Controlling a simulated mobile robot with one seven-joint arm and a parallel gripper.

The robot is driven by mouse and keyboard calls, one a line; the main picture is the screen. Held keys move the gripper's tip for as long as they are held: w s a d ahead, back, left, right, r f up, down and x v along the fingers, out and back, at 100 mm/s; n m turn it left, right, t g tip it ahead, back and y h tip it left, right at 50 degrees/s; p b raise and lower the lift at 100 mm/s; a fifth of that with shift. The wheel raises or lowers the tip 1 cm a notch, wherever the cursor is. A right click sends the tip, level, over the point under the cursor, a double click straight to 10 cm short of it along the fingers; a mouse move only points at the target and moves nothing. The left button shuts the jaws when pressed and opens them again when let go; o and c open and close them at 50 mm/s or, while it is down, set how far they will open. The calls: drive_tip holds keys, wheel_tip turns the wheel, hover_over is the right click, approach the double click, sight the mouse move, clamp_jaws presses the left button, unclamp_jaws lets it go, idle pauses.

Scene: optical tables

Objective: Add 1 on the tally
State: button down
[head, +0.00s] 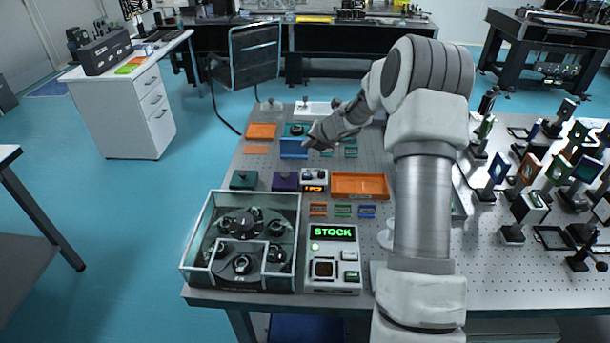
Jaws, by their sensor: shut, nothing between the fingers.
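A small grey-white device with a lit orange digit display (314,181) stands on the perforated optical table (270,165); it looks like the tally, but its digits are too small to read surely. My gripper (312,143) is shut and empty. The fingertips are small and partly blend with the wrist.
A purple box (285,181) and an orange tray (360,197) flank the display device. Nearer are a white console reading STOCK (333,276) and a glass-walled case (192,254). A dark green box (243,179) stands left. Many optics mounts (530,208) crowd the right.

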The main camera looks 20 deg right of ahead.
sight(308, 178)
drive_tip(key=shift+f, duration=0.1)
wheel_tip(308, 178, down, 8)
drive_tip(key=b, duration=0.8)
drive_tip(key=shift+f, duration=0.25)
drive_tip(key=shift+f, duration=0.1)
idle(1.6)
drive_tip(key=shift+f+b, duration=0.4)
drive_tip(key=shift+f+b, duration=0.3)
drive_tip(key=shift+f, duration=0.1)
idle(0.6)
drive_tip(key=shift+r+p, duration=0.85)
drive_tip(key=shift+p, duration=0.1)
wheel_tip(308, 178, up, 5)
drive_tip(key=p, duration=0.5)
